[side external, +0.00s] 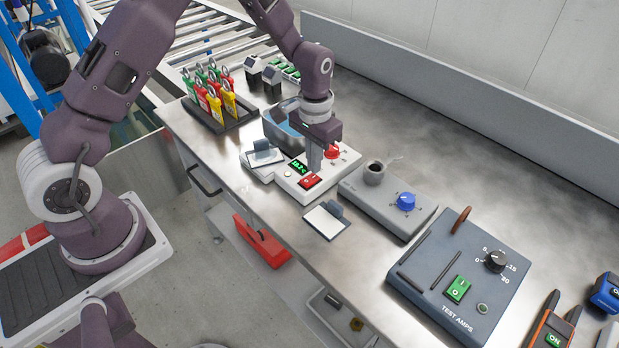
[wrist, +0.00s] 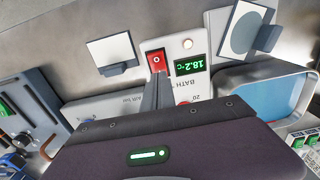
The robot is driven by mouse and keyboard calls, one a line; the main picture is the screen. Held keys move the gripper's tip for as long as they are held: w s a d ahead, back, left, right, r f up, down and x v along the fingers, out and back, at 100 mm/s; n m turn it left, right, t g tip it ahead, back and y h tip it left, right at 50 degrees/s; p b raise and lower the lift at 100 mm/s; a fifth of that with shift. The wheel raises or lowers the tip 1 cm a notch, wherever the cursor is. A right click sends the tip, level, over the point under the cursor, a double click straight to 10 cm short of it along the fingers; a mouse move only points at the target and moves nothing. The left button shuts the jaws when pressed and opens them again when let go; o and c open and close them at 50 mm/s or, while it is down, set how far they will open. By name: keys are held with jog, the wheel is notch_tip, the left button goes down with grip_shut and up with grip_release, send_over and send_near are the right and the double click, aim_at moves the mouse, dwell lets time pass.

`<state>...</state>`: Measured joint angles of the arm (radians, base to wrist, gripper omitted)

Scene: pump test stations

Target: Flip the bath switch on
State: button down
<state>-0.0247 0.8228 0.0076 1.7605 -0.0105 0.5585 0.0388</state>
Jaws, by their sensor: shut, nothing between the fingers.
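The bath station is a white box (side external: 282,181) with a red rocker switch (side external: 310,181), a green display reading 18.2 °C (side external: 298,166), a small pale lamp (side external: 287,174) and a red knob (side external: 333,153). In the wrist view, the red switch (wrist: 156,61) sits beside the display (wrist: 189,66) and the pale lamp (wrist: 187,44). My gripper (side external: 314,168) is shut and empty, pointing down over the box. In the wrist view its fingertips (wrist: 157,77) are right by the switch's edge; I cannot tell whether they touch it.
A water bath (side external: 282,130) stands behind the box. A grey station with a blue knob (side external: 405,202) is to its right, and a dark TEST AMPS station (side external: 462,270) is further right. Small white cards (side external: 325,221) lie close by. A rack of colored tags (side external: 215,95) is left.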

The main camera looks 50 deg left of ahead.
jog(key=shift+r, duration=2.5)
notch_tip(320, 180, up, 10)
jog(key=t, duration=0.1)
send_over(314, 177)
jog(key=s, duration=0.4)
jog(key=s+r+t, duration=0.2)
jog(key=s+r, duration=0.6)
jog(key=r, duration=0.1)
jog(key=s+d+r+t, duration=0.1)
jog(key=s+t, duration=0.1)
jog(key=s, duration=1.3)
jog(key=shift+r+t, duration=0.3)
jog(key=shift+r, duration=0.1)
